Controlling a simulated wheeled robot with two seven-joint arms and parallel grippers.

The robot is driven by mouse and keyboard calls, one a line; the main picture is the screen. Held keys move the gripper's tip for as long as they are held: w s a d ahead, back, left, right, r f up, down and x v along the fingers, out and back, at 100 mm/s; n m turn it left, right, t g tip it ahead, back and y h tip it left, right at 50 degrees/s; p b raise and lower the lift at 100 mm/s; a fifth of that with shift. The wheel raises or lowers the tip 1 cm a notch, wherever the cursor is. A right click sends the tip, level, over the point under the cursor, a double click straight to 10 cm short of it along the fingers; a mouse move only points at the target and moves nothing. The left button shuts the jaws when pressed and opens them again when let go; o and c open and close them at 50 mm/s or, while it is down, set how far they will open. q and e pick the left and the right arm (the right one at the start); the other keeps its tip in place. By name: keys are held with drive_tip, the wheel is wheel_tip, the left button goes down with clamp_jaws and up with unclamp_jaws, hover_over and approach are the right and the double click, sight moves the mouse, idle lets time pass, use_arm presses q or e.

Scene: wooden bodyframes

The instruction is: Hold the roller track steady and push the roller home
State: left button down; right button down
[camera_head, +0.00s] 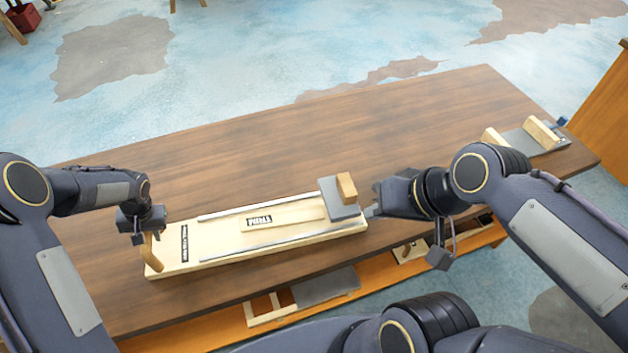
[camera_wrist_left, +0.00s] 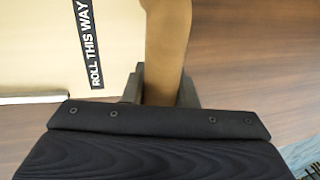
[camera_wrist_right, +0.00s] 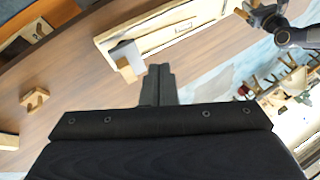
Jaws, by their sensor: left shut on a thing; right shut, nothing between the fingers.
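The roller track (camera_head: 215,255) is a pale wooden board with two metal rails, lying on the table. Its left end bears a "ROLL THIS WAY" label, which shows in the left wrist view (camera_wrist_left: 60,45). The roller (camera_head: 338,198), a grey plate with a wooden block, sits at the track's right end. My left gripper (camera_head: 148,236) is shut on the wooden handle (camera_wrist_left: 166,50) at the track's left end. My right gripper (camera_head: 372,200) is shut and empty, close to the right of the roller; I cannot tell if it touches. The roller also shows in the right wrist view (camera_wrist_right: 125,60).
The brown table (camera_head: 300,130) is clear behind the track. A grey plate with two wooden blocks (camera_head: 525,138) lies at the far right end. A lower shelf (camera_head: 230,330) in front holds wooden frames and grey plates.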

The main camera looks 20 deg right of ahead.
use_arm(q)
drive_tip(key=shift+s+d+f, duration=0.1)
drive_tip(key=shift+s+f, duration=0.1)
drive_tip(key=shift+f, duration=0.05)
use_arm(e)
drive_tip(key=w+d+f+m+g, duration=0.25)
drive_tip(key=w+d+m, duration=0.4)
drive_tip(key=w, duration=0.35)
drive_tip(key=w+d+f+m+g, duration=0.1)
drive_tip(key=w+d+f+m, duration=0.35)
drive_tip(key=w+d, duration=0.4)
drive_tip(key=w+d+f+m+g, duration=0.1)
drive_tip(key=w+d+f+m, duration=0.2)
drive_tip(key=w+f+m, duration=0.45)
drive_tip(key=shift+s+a+f+n+y, duration=0.15)
drive_tip(key=shift+a+f+n, duration=0.3)
drive_tip(key=shift+a+f, duration=1)
drive_tip(key=shift+s+a+f+n+y, duration=0.15)
drive_tip(key=shift+a+f+n, duration=0.3)
drive_tip(key=shift+a+f, duration=1.05)
drive_tip(key=shift+s+a+f+n, duration=0.15)
drive_tip(key=shift+a+f+n, duration=0.45)
drive_tip(key=shift+f, duration=1.6)
drive_tip(key=shift+a, duration=0.15)
